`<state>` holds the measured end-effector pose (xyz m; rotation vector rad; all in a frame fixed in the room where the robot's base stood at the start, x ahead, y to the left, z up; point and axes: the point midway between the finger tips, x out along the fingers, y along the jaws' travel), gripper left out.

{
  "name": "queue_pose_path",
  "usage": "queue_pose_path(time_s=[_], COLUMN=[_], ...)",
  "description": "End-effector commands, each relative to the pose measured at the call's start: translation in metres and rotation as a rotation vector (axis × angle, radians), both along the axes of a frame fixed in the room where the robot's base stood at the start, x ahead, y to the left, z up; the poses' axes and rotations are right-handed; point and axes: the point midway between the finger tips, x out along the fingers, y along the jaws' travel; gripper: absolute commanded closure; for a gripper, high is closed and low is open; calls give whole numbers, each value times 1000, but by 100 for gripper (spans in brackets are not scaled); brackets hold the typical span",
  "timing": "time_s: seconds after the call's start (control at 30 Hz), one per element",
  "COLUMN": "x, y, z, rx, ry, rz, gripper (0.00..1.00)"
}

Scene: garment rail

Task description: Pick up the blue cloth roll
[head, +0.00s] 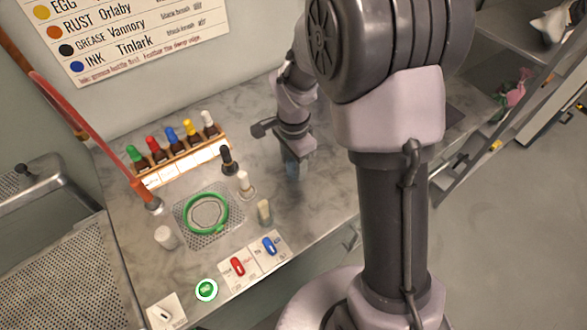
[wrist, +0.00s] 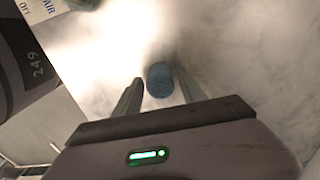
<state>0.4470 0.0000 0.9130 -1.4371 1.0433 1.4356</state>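The blue cloth roll (wrist: 159,80) shows in the wrist view as a short dark blue cylinder on the marble counter. My gripper (wrist: 161,88) is open, with one finger on each side of the roll. A gap seems to show between each finger and the roll, so I see no grip on it. In the head view my gripper (head: 296,172) points down over the counter, right of the small bottles. There the roll is mostly hidden by the gripper, with only a faint bluish patch below it.
A rack of colour-capped bottles (head: 168,150) stands at the back left. A green ring (head: 206,213) lies on a perforated plate. Dark-topped (head: 228,160) and pale-topped bottles stand left of my gripper. Red (head: 237,267) and blue (head: 270,246) switches sit at the front edge.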

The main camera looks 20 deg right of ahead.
Motion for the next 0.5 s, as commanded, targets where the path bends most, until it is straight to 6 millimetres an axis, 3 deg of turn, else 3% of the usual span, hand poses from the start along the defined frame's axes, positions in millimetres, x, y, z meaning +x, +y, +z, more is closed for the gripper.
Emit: queue_pose_path(time_s=[0.03, 0.23, 0.5], x=[0, 0, 0], y=[0, 0, 0], z=[0, 0, 2], rx=[0, 0, 0], ry=[0, 0, 0], rz=[0, 0, 0], gripper=[63, 100, 100])
